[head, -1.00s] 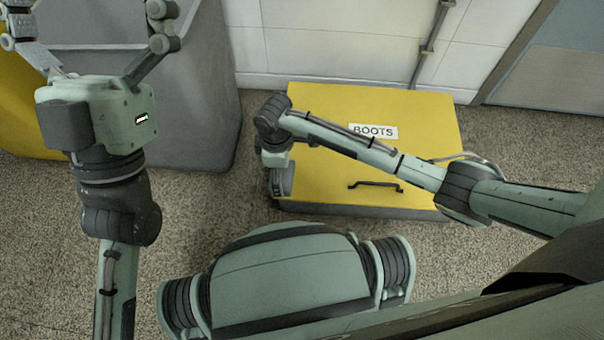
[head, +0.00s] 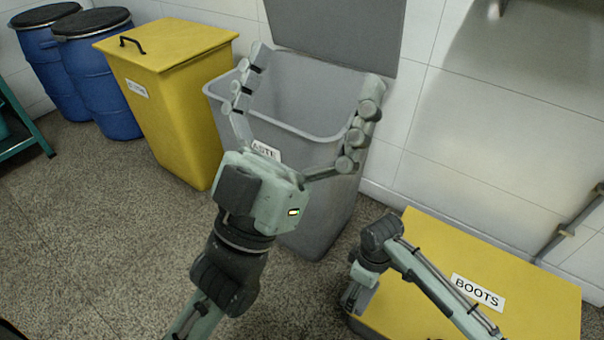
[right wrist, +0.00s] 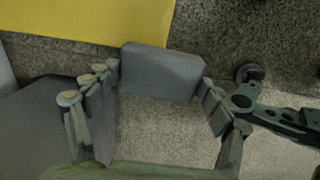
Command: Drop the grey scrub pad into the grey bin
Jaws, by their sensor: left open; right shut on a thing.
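The grey bin (head: 325,205) stands against the wall in the head view, its lid (head: 340,35) raised and its mouth open. A label on its front is partly covered by my left gripper. My left gripper (head: 316,70) is open and empty, its spread fingers in front of the bin's mouth in the picture. The grey scrub pad (right wrist: 162,72) is a flat block in the right wrist view, held between the fingertips of my right gripper (right wrist: 160,80). In the head view my right gripper (head: 357,295) is mostly hidden beneath its wrist, beside the yellow box, and the pad cannot be made out.
The low yellow BOOTS box (head: 530,290) is at the lower right; its yellow top also shows in the right wrist view (right wrist: 90,20). A closed yellow bin (head: 185,110) stands left of the grey bin, with blue drums (head: 100,85) beyond.

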